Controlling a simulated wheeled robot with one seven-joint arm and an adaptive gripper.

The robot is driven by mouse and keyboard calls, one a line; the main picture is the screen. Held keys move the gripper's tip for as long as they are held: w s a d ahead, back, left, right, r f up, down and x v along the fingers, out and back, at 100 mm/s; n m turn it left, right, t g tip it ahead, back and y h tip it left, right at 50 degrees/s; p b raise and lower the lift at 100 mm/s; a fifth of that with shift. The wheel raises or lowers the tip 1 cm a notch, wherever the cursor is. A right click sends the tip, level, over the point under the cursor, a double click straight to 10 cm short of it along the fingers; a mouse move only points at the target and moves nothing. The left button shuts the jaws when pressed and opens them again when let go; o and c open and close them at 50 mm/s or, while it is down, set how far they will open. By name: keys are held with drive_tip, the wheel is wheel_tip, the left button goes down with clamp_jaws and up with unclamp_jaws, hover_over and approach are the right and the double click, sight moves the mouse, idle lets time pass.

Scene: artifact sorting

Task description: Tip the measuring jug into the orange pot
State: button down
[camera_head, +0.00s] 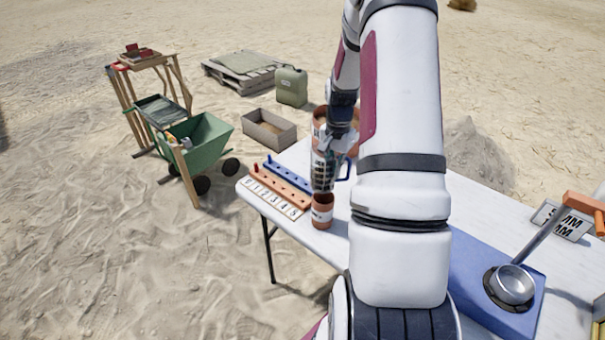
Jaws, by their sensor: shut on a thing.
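My gripper (334,142) is over the far left part of the white table, partly hidden by my own arm. It is shut on what looks like the measuring jug (322,174), a greyish vessel with dark markings. A small orange pot (321,212) with a pale label stands upright at the table's left edge, directly below the jug in the picture. Whether the jug touches its rim, and how far it tilts, I cannot tell. A larger orange vessel (319,117) shows behind my gripper, mostly covered.
Numbered cards (272,198) and orange and blue peg racks (281,186) lie left of the pot. A green cart (205,145) and a grey trough (268,130) stand on sand beyond the table.

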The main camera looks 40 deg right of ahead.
drive_tip(key=shift+m, duration=0.7)
drive_tip(key=shift+s+d+f, duration=0.5)
drive_tip(key=shift+s+d, duration=0.25)
drive_tip(key=shift+s, duration=0.05)
drive_tip(key=shift+s+d+f, duration=0.5)
drive_tip(key=shift+s+d, duration=0.25)
drive_tip(key=g+h+b, duration=0.1)
drive_tip(key=b, duration=0.2)
drive_tip(key=s+d+r+g+h+b, duration=0.1)
drive_tip(key=h+b, duration=0.1)
drive_tip(key=b, duration=0.1)
drive_tip(key=shift+r+g+h, duration=0.3)
drive_tip(key=shift+g, duration=0.1)
drive_tip(key=shift+s+d+r+h+b, duration=0.15)
drive_tip(key=shift+h+b, duration=0.15)
drive_tip(key=shift+b, duration=0.3)
drive_tip(key=shift+g+h+b, duration=0.5)
drive_tip(key=shift+b, duration=0.85)
drive_tip(key=shift+d+r+b, duration=0.1)
drive_tip(key=shift+r+b, duration=0.05)
drive_tip(key=shift+b, duration=0.15)
drive_tip(key=shift+h+b, duration=0.3)
drive_tip(key=shift+b, duration=0.25)
drive_tip(key=shift+g+h+b, duration=0.6)
drive_tip(key=shift+g+b, duration=0.1)
drive_tip(key=shift+b, duration=0.9)
